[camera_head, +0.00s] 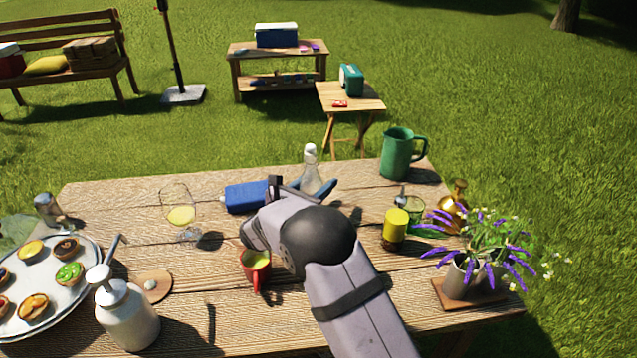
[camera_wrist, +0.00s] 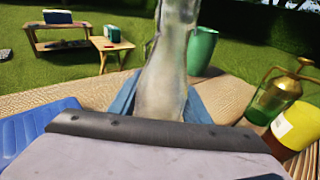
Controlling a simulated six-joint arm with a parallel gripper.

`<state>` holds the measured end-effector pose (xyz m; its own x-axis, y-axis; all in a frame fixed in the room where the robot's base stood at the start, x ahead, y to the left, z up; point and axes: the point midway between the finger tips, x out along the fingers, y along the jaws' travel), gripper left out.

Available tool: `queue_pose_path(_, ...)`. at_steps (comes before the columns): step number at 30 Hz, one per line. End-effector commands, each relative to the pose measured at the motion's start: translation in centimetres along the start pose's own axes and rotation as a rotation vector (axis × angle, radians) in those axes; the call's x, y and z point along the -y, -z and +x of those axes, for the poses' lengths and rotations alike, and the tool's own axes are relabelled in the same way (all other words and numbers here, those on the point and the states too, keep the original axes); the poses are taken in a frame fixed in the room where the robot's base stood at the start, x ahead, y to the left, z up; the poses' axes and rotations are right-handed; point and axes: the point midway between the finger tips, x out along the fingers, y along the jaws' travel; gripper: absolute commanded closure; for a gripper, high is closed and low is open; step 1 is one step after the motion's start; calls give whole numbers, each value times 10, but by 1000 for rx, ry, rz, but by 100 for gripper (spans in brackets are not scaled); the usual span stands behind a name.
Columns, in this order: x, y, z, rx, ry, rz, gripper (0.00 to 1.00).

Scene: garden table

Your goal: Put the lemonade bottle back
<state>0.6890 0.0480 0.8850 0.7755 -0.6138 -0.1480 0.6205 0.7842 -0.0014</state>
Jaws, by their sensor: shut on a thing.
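The clear glass lemonade bottle (camera_head: 311,172) stands upright near the far edge of the wooden table (camera_head: 110,200). Its neck and pale stopper show above my gripper (camera_head: 304,187) in the head view, and its lower part is hidden behind my arm. In the wrist view the bottle (camera_wrist: 168,75) rises between the two blue fingers of my gripper (camera_wrist: 160,103), which is shut on it. The bottle looks empty or holds only clear contents. I cannot tell whether its base touches the table.
A blue object (camera_head: 245,196) lies just left of my gripper. A stemmed glass (camera_head: 180,213) stands left, a red cup (camera_head: 256,268) in front. Bare wood lies between the bottle and jug.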

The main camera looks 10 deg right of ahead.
Motion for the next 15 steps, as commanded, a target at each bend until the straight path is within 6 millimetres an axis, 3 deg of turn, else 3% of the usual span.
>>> queue_pose_path(13, 0, 5, 1, 4, -1, 2, 94)
queue_pose_path(14, 0, 7, 1, 1, -1, 1, 54)
queue_pose_path(15, 0, 6, 1, 1, -1, 1, 45)
